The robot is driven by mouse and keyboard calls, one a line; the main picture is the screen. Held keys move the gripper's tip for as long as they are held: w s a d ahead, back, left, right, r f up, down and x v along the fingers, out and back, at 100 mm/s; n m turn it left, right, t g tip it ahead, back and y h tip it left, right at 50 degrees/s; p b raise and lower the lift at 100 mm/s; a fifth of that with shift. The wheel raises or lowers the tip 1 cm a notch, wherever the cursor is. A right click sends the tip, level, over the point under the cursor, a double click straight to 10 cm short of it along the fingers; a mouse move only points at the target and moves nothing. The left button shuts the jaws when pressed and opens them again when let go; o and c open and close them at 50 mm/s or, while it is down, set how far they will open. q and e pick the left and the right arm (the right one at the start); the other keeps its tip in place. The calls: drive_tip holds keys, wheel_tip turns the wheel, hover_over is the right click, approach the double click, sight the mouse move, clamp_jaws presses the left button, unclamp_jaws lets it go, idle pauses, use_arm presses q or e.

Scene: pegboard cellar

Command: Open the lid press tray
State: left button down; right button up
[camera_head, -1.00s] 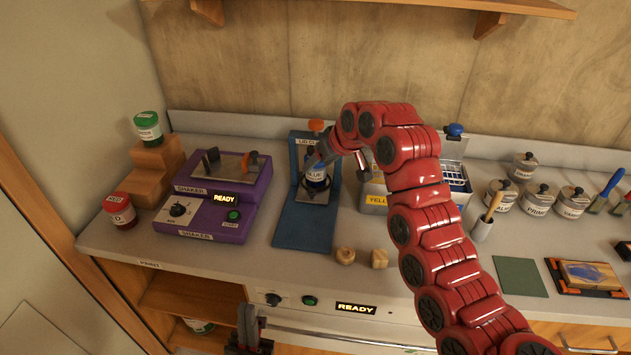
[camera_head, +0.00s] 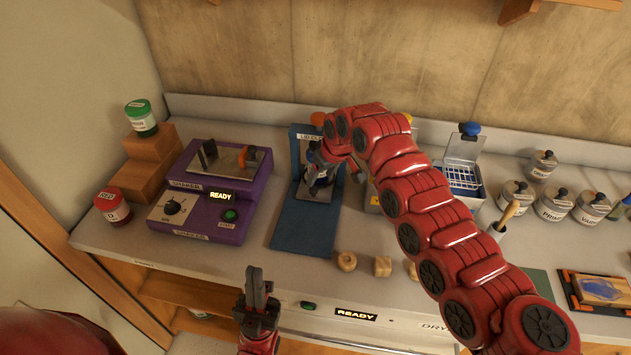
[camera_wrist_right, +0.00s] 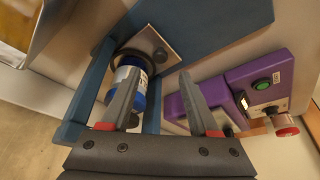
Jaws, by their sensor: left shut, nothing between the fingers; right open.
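The lid press (camera_head: 300,238) is blue, with a flat base and an upright back plate, at the middle of the bench. Its metal tray (camera_wrist_right: 172,50) shows as a pale plate under a blue jar (camera_wrist_right: 134,63) in the right wrist view. My right gripper (camera_wrist_right: 157,73) is open at the press. One finger overlaps the jar in the picture; I cannot tell whether it touches. In the head view my right gripper (camera_head: 320,172) hides most of the jar and part of the tray. My left gripper (camera_head: 256,285) is shut and empty, in front of the bench edge.
A purple shaker (camera_head: 212,205) stands left of the press, with a red-lidded jar (camera_head: 113,205) and wooden steps (camera_head: 150,160) beyond. Wooden knobs (camera_head: 347,261) lie right of the press base. A wire basket (camera_head: 462,177) and several lidded pots stand further right.

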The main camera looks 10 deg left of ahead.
sight(314, 189)
drive_tip(key=p+x, duration=0.1)
drive_tip(key=x, duration=0.6)
clamp_jaws()
idle(0.3)
idle(1.1)
